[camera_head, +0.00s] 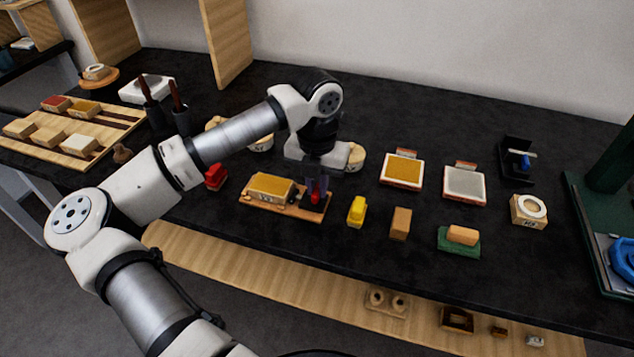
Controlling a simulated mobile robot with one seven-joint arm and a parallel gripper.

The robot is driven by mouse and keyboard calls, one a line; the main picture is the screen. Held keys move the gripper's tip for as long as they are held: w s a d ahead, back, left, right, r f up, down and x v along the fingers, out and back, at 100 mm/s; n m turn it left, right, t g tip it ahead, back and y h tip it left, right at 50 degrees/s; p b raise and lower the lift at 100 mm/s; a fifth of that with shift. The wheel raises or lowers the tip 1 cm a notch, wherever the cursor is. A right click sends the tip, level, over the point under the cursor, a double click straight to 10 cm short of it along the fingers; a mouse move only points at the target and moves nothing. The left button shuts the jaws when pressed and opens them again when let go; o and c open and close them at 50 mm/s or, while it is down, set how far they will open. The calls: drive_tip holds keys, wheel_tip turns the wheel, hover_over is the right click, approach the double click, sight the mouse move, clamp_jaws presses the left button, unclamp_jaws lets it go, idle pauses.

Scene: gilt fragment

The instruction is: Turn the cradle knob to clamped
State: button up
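The cradle is a wooden board (299,212) holding a gold-topped block (268,186), left of centre on the black bench. At its right end a small red part (315,190), which looks like the knob, shows among dark upright pieces. My gripper (316,189) points down at this right end, with its fingers at the red part. The fingers blend with the dark pieces around it, so I cannot tell whether they touch or grip it. The knob's angle and any markings are too small to read.
A red block (215,177) stands left of the cradle; a yellow piece (357,211) and a brown block (401,223) stand close on its right. Gold (402,170) and grey (464,184) framed plates lie farther right. Behind, round wooden items (355,157) stand near my wrist.

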clamp_jaws()
drive_tip(key=shift+b, duration=0.3)
drive_tip(key=n+b, duration=0.2)
drive_tip(key=b, duration=0.1)
drive_tip(key=shift+f+n+b, duration=0.3)
drive_tip(key=shift+n, duration=0.1)
drive_tip(key=n+b, duration=0.5)
drive_tip(key=b, duration=0.1)
drive_tip(key=shift+r, duration=0.1)
drive_tip(key=n+b, duration=0.4)
drive_tip(key=n, duration=0.1)
drive_tip(key=shift+r+n, duration=0.1)
drive_tip(key=shift+n, duration=0.3)
drive_tip(key=shift+r+n+b, duration=0.15)
drive_tip(key=shift+n+b, duration=0.85)
drive_tip(key=shift+n, duration=1.1)
